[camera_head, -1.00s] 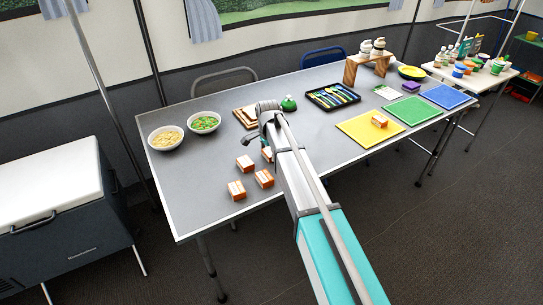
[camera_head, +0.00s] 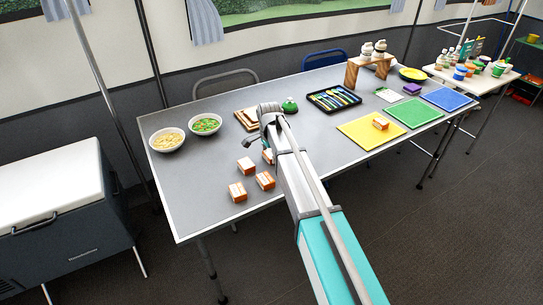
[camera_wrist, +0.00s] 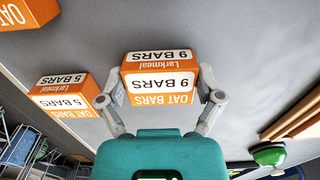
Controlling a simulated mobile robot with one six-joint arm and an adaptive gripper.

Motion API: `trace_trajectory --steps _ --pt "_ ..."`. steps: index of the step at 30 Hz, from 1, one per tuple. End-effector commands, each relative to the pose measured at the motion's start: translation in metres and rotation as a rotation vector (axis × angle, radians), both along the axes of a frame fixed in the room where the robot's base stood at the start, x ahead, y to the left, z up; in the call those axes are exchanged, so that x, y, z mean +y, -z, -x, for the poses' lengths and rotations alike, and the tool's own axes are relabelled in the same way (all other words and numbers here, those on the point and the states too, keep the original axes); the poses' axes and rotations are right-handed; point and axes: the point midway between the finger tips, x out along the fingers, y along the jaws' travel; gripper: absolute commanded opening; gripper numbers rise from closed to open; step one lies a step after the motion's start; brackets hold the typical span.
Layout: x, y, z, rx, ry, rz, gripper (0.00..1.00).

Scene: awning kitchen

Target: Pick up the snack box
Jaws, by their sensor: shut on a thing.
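An orange and white snack box (camera_wrist: 160,80), labelled "9 BARS" and "OAT BARS", sits between the two fingers of my gripper (camera_wrist: 163,98) in the wrist view. The fingers are shut on its two sides. This appears to be the box (camera_head: 246,165) beside the end of my arm in the head view. I cannot tell whether it is clear of the table. A smaller "5 BARS" box (camera_wrist: 66,100) stands left of it in the wrist view, and another oat bar box (camera_wrist: 25,12) is at the upper left.
A box (camera_head: 381,123) lies on the yellow mat (camera_head: 362,135). The table's front left is free.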

Motion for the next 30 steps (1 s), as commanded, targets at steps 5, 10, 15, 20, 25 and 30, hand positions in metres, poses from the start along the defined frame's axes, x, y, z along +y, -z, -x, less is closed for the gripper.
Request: trace_trajectory --steps 5,10,15,20,25,30 --pt "0.000 -0.003 0.000 0.000 0.000 0.000 0.37" --pt "0.000 -0.011 0.000 0.000 0.000 0.000 0.37" --pt "0.000 -0.024 0.000 0.000 0.000 0.000 0.37" --pt "-0.003 -0.040 0.004 0.000 0.001 0.000 0.37" --pt "-0.011 -0.060 0.019 0.000 0.001 0.000 0.37" --pt "-0.020 -0.080 0.034 0.000 0.001 0.000 0.37"
